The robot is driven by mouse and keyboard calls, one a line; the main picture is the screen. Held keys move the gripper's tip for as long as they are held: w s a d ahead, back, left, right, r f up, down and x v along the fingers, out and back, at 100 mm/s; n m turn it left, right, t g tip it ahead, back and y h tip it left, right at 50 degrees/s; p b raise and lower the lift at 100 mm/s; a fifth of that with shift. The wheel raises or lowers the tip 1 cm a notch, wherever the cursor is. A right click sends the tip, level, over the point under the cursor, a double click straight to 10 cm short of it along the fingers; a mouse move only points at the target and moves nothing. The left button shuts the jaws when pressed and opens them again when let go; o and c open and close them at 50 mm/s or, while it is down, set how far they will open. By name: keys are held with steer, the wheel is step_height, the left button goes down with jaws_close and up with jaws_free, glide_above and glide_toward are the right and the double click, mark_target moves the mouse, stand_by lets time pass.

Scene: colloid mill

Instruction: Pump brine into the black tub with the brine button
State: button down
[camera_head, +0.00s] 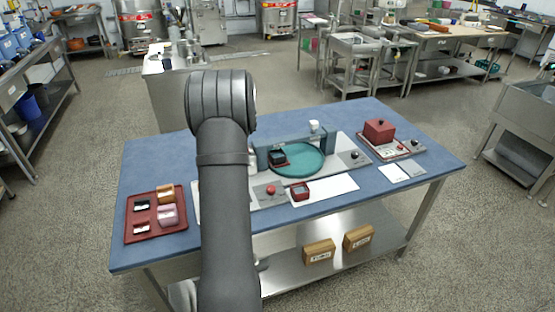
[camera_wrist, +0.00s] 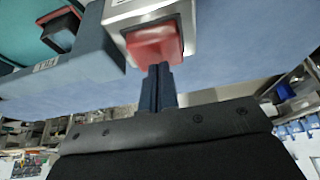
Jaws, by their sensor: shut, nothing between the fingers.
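The black tub (camera_head: 277,158) sits on the left part of a round teal plate (camera_head: 300,160); the wrist view also shows the tub (camera_wrist: 60,38), dark with a reddish edge. In the wrist view, a red button-like block (camera_wrist: 155,43) projects from a silver housing (camera_wrist: 140,12). No brine label is readable on it. My gripper (camera_wrist: 160,68) is shut and empty, its fingertips at the lower edge of the red block; I cannot tell whether they touch. In the head view my arm hides the gripper and that housing.
A red knob (camera_head: 271,189) and a black knob (camera_head: 355,155) are on grey panels around the plate. A small red tub (camera_head: 300,191) stands in front. A maroon tray (camera_head: 156,222) with several small blocks is at left. A red box (camera_head: 379,131) stands at right.

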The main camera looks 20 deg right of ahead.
steer(key=shift+r, duration=2.45)
steer(key=shift+r, duration=1.05)
stand_by(3.9)
